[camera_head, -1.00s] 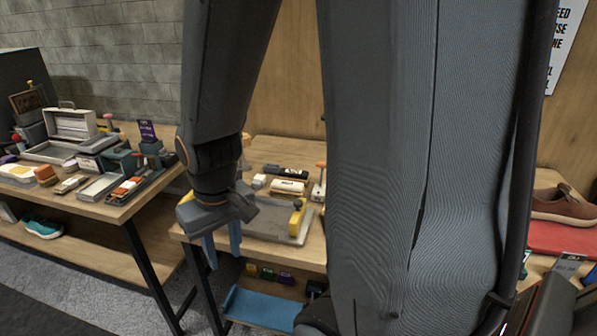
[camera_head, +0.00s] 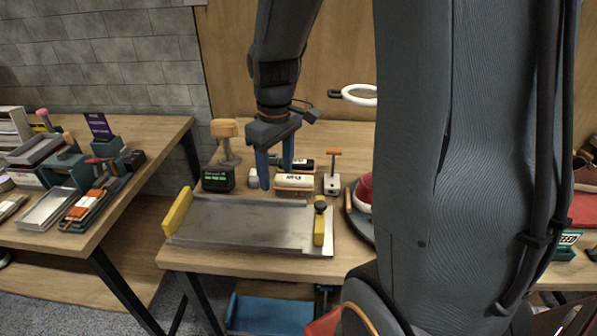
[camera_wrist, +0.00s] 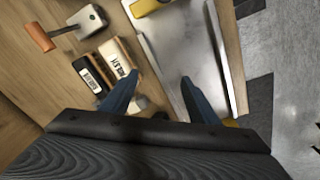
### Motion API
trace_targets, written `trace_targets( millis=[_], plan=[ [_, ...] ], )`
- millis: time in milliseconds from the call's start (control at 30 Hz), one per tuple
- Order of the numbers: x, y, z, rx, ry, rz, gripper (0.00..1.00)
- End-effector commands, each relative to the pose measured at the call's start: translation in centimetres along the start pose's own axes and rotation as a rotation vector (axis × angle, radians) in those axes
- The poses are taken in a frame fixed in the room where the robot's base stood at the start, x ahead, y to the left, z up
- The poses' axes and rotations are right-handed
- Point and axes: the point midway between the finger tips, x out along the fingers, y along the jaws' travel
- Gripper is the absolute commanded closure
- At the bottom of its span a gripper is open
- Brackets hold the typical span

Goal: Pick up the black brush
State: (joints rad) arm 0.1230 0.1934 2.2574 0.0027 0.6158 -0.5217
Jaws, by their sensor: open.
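The black brush (camera_head: 302,164) lies at the back of the middle table, partly hidden behind my gripper and a tan brush (camera_head: 295,184). In the wrist view the black brush (camera_wrist: 92,75) has a white label and lies beside the tan brush (camera_wrist: 117,62). My gripper (camera_head: 275,172) is open, pointing down in front of the brushes, with nothing seen between its fingers. In the wrist view my gripper (camera_wrist: 158,78) has both brushes left of its left finger, and a metal tray lies beyond the fingers.
The metal tray (camera_head: 240,222) with yellow end clamps fills the table front. A dark green-display box (camera_head: 217,179) and wooden-topped stand (camera_head: 226,140) are left of the brushes.

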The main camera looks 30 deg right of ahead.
Motion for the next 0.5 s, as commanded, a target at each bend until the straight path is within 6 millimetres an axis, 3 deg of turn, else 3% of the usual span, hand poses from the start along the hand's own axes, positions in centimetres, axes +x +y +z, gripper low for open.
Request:
trace_targets(
  millis=[33, 200, 333, 500],
  plan=[
    [1.4, 2.7, -1.5, -0.07, -0.011, -0.004, 0.45],
    [2.9, 10.1, -4.5, -0.342, -0.039, -0.027, 0.45],
    [3.5, 13.8, -5.5, -0.486, -0.049, -0.043, 0.45],
    [4.1, 15.6, -5.9, -0.572, -0.055, -0.055, 0.45]
  ],
)
